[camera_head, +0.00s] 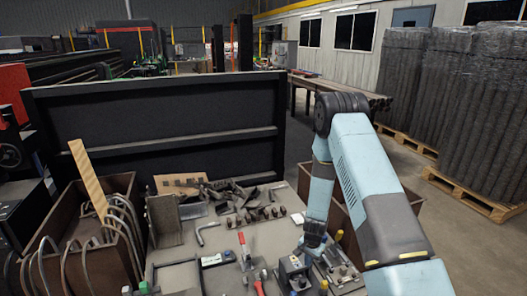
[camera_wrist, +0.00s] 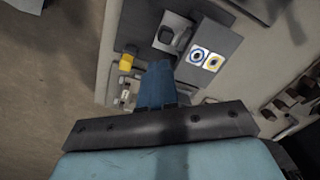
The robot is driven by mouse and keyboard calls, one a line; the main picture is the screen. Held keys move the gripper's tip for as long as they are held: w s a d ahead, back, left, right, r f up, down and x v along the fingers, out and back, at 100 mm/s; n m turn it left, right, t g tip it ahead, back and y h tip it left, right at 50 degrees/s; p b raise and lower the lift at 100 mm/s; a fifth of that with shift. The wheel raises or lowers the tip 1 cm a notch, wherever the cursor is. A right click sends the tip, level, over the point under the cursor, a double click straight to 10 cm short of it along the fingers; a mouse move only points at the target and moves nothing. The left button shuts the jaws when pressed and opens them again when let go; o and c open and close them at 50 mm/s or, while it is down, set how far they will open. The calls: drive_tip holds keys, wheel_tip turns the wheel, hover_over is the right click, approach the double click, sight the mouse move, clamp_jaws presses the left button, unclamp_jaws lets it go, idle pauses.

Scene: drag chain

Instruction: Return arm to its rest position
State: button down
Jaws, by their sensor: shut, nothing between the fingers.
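My light blue arm rises from the lower right of the head view, bends at a dark elbow and reaches down to the tool table (camera_head: 222,240). My gripper (camera_head: 311,246) is low over the right part of this table, small and partly lost among the tools. In the wrist view my gripper (camera_wrist: 157,70) shows as a narrow blue shape beyond a dark bar, shut and empty. Below it lie a grey block with blue and yellow ring marks (camera_wrist: 207,58) and a small yellow part (camera_wrist: 127,60). Whether it touches anything is unclear.
A brown bin with curved rods (camera_head: 88,262) stands left of the table, and another brown bin (camera_head: 340,222) is behind my forearm. A black framed panel (camera_head: 160,125) closes the back. Dark stacks on pallets (camera_head: 470,195) stand right, with open floor before them.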

drive_tip(key=s+r+n+t+y, duration=0.1)
drive_tip(key=s+r+n, duration=0.1)
drive_tip(key=r, duration=1.7)
drive_tip(key=s+r+n+t, duration=0.2)
drive_tip(key=r, duration=1.8)
drive_tip(key=s+d+r+n, duration=0.1)
drive_tip(key=s+r, duration=0.5)
drive_tip(key=s, duration=0.3)
drive_tip(key=s+d+r+n+t+h, duration=0.1)
drive_tip(key=s+r, duration=0.5)
drive_tip(key=s, duration=0.3)
drive_tip(key=s+d+r+n+t, duration=0.1)
drive_tip(key=s+d+r, duration=0.1)
drive_tip(key=s+r, duration=0.5)
drive_tip(key=s, duration=0.2)
drive_tip(key=shift+s+n, duration=0.35)
drive_tip(key=shift+n, duration=0.05)
